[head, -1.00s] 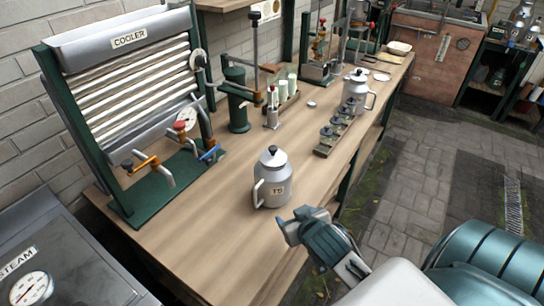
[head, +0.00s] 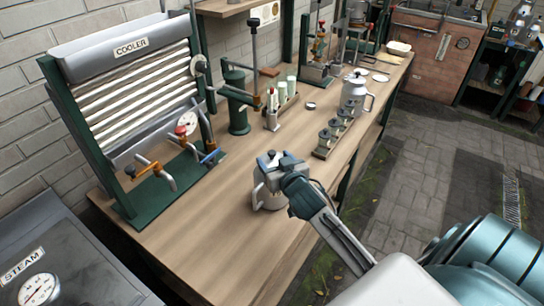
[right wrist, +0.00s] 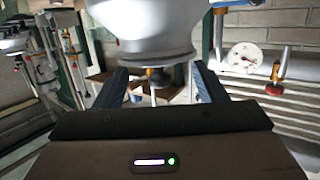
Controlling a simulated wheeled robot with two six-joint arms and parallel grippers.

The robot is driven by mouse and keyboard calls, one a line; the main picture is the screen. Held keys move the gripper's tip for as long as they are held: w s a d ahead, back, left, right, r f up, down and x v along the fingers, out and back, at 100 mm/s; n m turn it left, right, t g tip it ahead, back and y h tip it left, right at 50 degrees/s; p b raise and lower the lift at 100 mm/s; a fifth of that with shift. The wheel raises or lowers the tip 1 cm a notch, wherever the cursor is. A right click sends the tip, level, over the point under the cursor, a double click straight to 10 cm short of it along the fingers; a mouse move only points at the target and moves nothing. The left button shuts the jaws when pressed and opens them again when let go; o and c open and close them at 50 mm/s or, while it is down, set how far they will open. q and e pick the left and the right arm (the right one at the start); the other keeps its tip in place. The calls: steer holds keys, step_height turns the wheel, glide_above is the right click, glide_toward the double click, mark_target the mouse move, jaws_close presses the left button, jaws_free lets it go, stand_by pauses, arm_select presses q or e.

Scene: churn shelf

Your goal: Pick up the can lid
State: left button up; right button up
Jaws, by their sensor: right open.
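The near milk can (head: 268,197) stands upright on the wooden bench, with its handle toward the left. Its grey lid (head: 265,165) with a dark knob sits on top, partly hidden by my right gripper (head: 281,163). My right gripper is at the lid's height, at its right side; the head view does not show whether it touches. In the right wrist view, a large pale rounded surface (right wrist: 145,35), apparently the can, fills the top middle, beyond my two spread dark fingers (right wrist: 158,88). My left gripper is not in view.
The cooler (head: 130,85) with its taps stands at the left of the bench. A second can (head: 355,95), a rack of small dark-topped pieces (head: 333,135) and a green hand press (head: 237,100) stand farther back. The bench front is clear.

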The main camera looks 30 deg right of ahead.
mark_target(270, 159)
steer(key=shift+x, duration=1.4)
steer(key=shift+s+f, duration=0.2)
jaws_close()
